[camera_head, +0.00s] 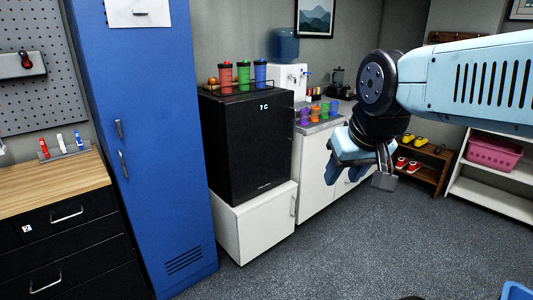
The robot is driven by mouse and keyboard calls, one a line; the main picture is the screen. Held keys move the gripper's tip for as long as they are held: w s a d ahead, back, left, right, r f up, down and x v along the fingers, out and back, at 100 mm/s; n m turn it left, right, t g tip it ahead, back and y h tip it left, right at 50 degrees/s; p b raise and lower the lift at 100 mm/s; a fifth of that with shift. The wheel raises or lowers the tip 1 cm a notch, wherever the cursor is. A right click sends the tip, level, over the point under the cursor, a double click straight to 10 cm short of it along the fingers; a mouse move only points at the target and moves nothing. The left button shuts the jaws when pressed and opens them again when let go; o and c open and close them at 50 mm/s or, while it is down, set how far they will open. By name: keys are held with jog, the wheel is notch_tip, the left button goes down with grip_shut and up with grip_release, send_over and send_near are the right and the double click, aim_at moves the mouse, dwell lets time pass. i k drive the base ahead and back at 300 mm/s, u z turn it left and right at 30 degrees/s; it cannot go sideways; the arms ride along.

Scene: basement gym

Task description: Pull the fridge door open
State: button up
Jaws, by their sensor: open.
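The small black fridge (262,148) stands on a white cabinet, with its door shut and "7 C" lit near the top. No handle on its door can be made out. My gripper (366,178) hangs at the end of my light blue arm, to the right of the fridge in the picture and in front of the white counter. Its jaws are open and nothing shows between them. It appears apart from the fridge.
A tray (240,88) with several cups sits on the fridge. A tall blue locker (145,150) stands left of it. The white counter (318,178) at right holds colored cups and a water dispenser (290,75). The grey floor (330,250) in front is clear.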

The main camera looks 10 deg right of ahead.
aim_at(258, 131)
jog(key=k, duration=0.65)
jog(key=z, duration=0.3)
jog(key=i, duration=1.35)
jog(key=z, duration=0.45)
